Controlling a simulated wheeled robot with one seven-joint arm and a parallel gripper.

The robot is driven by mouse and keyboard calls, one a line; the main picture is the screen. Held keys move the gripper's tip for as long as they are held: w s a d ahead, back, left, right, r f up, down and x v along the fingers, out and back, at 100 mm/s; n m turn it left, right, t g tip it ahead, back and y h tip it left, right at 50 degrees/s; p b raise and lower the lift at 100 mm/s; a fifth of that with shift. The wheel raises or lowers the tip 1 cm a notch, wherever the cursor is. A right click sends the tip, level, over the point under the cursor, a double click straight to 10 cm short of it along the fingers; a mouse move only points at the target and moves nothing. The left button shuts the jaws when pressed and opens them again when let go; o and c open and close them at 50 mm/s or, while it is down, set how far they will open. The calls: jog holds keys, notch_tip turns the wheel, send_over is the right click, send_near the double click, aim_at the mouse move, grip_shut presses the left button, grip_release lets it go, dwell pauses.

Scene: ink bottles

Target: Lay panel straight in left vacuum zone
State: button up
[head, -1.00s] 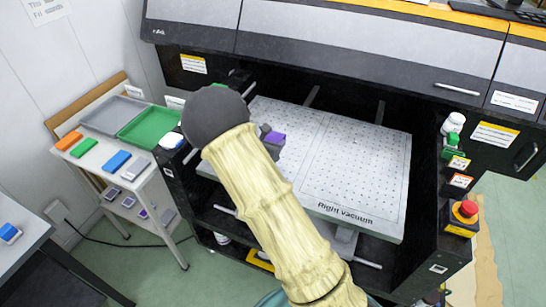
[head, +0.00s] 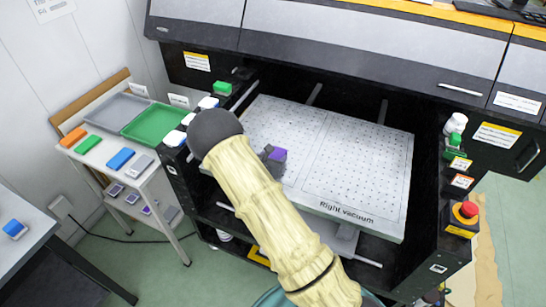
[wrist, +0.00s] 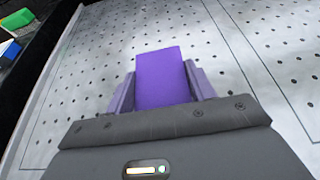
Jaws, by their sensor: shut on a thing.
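A purple panel (wrist: 162,78) is held between the two fingers of my gripper (wrist: 163,92) in the wrist view. The panel looks roughly lined up with the gripper. Whether it touches the table or hangs above it I cannot tell. My arm hides the near left part of the table. The right zone (head: 357,165), marked "Right vacuum", is bare.
A red stop button (head: 467,210) and a white bottle (head: 455,124) are at the right side. A side table (head: 140,158) holds grey and green trays and coloured panels.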

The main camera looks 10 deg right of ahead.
jog(key=o, duration=1)
jog(key=shift+f, duration=0.15)
jog(key=shift+s+a, duration=0.1)
jog(key=shift+s, duration=0.05)
jog(key=b+v, duration=0.2)
jog(key=v, duration=1)
